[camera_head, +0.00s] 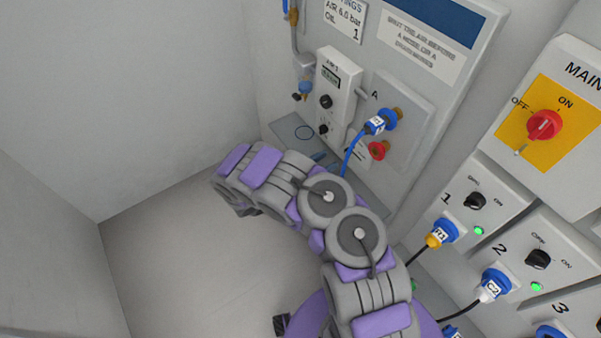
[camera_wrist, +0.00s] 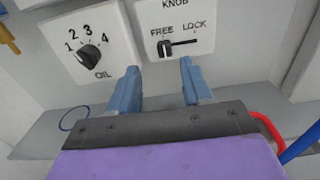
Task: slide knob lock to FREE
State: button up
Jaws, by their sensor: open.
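The knob lock (camera_wrist: 187,25) is a white plate in the upper middle of the wrist view, marked FREE on the left and LOCK on the right. Its small black slider (camera_wrist: 165,47) sits at the left end of the slot, under FREE. The bare slot runs right toward LOCK. My gripper (camera_wrist: 159,66) is open, with its two blue-grey fingers apart and nothing between them. In the picture the fingertips lie just below the plate, one on each side of the slider. I cannot tell whether they touch anything.
An OIL dial (camera_wrist: 88,56) numbered 1 to 4 is left of the knob lock. A blue ring (camera_wrist: 74,118) marks the grey ledge below. In the head view, a blue hose (camera_head: 352,150) hangs near my arm, and a MAIN switch (camera_head: 544,125) is at right.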

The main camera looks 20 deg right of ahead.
jog(key=p+v, duration=0.1)
jog(key=v, duration=0.9)
jog(key=shift+a+p, duration=0.35)
jog(key=shift+p, duration=0.05)
jog(key=shift+s, duration=0.15)
